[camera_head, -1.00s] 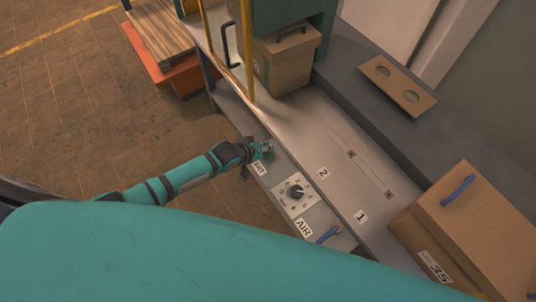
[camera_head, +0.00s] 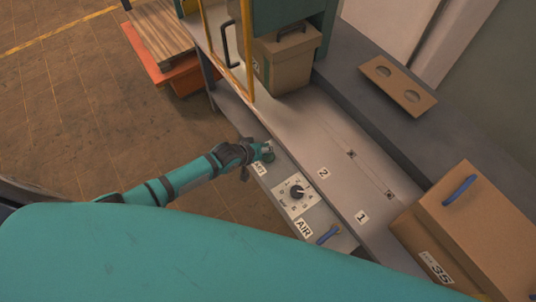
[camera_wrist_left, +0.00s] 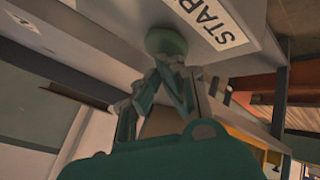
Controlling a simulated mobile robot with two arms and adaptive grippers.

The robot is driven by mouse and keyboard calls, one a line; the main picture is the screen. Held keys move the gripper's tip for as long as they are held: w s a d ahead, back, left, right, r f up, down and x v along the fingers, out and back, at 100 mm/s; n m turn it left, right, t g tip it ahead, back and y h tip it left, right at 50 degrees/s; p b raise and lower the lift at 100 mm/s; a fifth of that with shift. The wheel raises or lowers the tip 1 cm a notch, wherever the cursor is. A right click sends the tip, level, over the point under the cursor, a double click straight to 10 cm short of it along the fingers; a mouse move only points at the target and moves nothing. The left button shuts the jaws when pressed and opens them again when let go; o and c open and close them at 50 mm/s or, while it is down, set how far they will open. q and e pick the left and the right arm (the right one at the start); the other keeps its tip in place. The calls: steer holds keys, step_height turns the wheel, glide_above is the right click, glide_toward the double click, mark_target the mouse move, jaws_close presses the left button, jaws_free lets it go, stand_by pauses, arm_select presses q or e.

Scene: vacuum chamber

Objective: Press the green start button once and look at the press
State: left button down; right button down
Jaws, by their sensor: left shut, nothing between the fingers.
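The green start button (camera_wrist_left: 166,42) shows in the left wrist view as a round green cap beside the START label (camera_wrist_left: 212,22). My left gripper (camera_wrist_left: 174,72) is shut and empty, its fingertips right at the button's edge. I cannot tell whether they touch or press it. In the head view my left gripper (camera_head: 266,152) is at the far end of the grey control panel, by the partly covered START label (camera_head: 259,169). The press (camera_head: 283,12), teal with a yellow frame, is cut off at the top. My right gripper is not in view.
On the panel are a dial (camera_head: 297,192) and a blue AIR lever (camera_head: 327,234). A cardboard box (camera_head: 287,62) stands under the press, and another box (camera_head: 475,220) is at right. The bench surface between them, marked 2 and 1, is clear.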

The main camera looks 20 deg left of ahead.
arm_select(q)
steer(key=shift+f, duration=0.35)
steer(key=shift+r, duration=0.1)
stand_by(0.3)
steer(key=shift+r+p, duration=0.95)
steer(key=shift+r, duration=0.1)
step_height(320, 180, up, 5)
steer(key=p, duration=0.5)
stand_by(0.4)
